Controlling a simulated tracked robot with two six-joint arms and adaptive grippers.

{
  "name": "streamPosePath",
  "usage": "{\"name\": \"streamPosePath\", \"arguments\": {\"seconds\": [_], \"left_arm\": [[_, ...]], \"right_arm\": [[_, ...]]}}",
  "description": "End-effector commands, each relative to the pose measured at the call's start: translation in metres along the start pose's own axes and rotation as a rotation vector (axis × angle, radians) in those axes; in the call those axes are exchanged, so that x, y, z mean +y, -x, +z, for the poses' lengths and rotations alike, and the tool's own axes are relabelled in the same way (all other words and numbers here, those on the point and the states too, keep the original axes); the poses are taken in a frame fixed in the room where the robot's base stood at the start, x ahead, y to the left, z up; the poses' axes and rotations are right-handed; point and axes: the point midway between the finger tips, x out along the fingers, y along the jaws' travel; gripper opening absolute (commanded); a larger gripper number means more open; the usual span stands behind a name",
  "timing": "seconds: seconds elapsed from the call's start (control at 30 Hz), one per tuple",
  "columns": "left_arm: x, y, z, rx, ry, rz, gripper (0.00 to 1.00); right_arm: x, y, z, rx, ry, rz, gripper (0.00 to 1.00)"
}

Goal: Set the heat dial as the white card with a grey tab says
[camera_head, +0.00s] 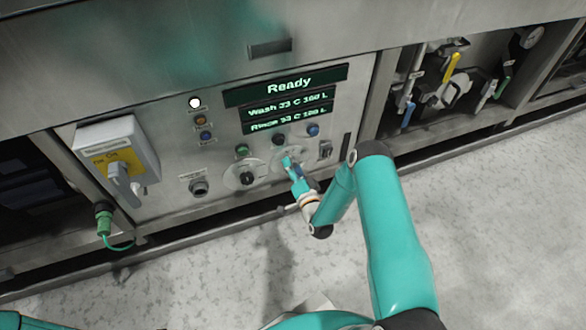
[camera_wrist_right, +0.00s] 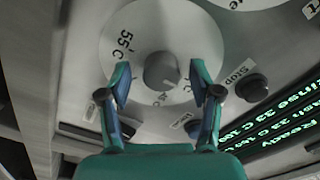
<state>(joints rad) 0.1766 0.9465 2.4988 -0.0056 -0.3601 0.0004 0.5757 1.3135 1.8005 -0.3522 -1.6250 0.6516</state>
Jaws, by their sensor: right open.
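The heat dial (camera_wrist_right: 195,35) is a pale disc with a grey round knob (camera_wrist_right: 160,70) and a "55°C" mark, in the right wrist view. In the head view, the dial (camera_head: 278,162) is partly hidden by my right gripper (camera_head: 288,160). My right gripper (camera_wrist_right: 161,76) is open, with one fingertip on each side of the knob and gaps visible between fingers and knob. I cannot make out the knob's pointer setting. I cannot identify a white card with a grey tab in either view. My left gripper is out of view.
A second dial (camera_head: 240,172) sits left of the heat dial. The display (camera_head: 288,84) reads "Ready", with wash and rinse lines at 33 C. Push buttons surround the dials. A grey switch box (camera_head: 92,138) stands out at left; valves with coloured handles (camera_head: 453,66) are at right.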

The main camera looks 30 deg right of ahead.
Motion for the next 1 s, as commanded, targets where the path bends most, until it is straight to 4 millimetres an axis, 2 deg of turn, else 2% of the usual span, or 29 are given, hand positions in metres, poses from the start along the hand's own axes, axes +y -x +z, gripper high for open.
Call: {"name": "streamPosePath", "arguments": {"seconds": [0.3, 0.67, 1.0], "left_arm": [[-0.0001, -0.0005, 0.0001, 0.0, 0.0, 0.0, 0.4], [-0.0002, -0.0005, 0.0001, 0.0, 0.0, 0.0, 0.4], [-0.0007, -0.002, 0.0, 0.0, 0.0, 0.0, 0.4]], "right_arm": [[-0.0006, -0.0028, 0.0, 0.0, 0.0, -0.001, 0.64], [-0.0002, -0.0025, 0.0005, -0.001, 0.0, 0.0, 0.04], [0.0007, -0.0023, 0.0008, -0.001, -0.042, 0.002, 0.04]]}}
